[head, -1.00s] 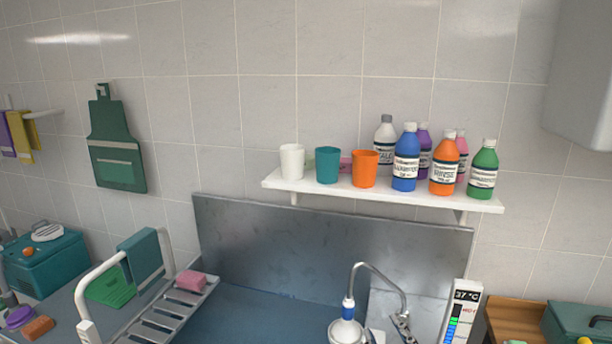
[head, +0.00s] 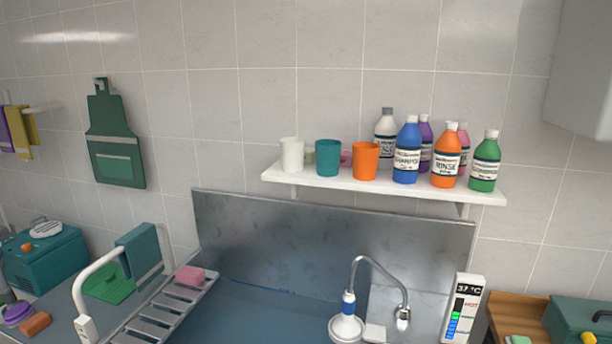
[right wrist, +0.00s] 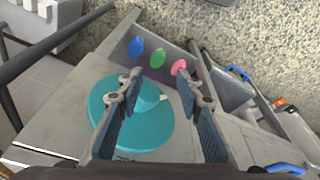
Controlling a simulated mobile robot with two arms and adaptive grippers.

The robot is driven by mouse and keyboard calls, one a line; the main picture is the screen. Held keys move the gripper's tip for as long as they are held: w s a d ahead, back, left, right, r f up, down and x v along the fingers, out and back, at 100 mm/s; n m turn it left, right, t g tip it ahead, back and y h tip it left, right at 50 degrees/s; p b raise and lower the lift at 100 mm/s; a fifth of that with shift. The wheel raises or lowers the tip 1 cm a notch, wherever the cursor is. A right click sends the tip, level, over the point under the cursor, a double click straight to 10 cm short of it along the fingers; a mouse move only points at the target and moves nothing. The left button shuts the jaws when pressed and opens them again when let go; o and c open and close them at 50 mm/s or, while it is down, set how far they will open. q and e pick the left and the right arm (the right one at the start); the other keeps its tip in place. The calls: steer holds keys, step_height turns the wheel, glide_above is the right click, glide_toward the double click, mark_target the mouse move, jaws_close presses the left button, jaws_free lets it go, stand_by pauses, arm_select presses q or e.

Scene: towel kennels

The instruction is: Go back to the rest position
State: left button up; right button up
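My right gripper (right wrist: 162,85) shows in the right wrist view with its two fingers spread and nothing between the tips. It hangs above a teal round disc with a raised knob, which lies below and behind the fingers. Neither gripper shows in the head view now. My left gripper is in no view, so its state is hidden.
A wall shelf (head: 284,178) holds cups and several bottles. Below are a tub (head: 250,305), a tap (head: 366,262), a slatted rack (head: 160,312) with a pink sponge (head: 190,275), and a temperature gauge (head: 462,310). Pebbled floor (right wrist: 250,35) shows in the wrist view.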

steer(key=s+f+g+b, duration=0.1)
steer(key=s+f+b, duration=0.15)
steer(key=f, duration=1.05)
steer(key=s+f+b, duration=0.2)
steer(key=s+f, duration=0.2)
steer(key=f, duration=0.8)
steer(key=s+d+f+g+b, duration=0.1)
steer(key=s+d+f+b, duration=0.2)
steer(key=s+f, duration=1.1)
steer(key=shift+d+f, duration=0.2)
steer(key=shift+f, duration=0.05)
steer(key=shift+s, duration=0.1)
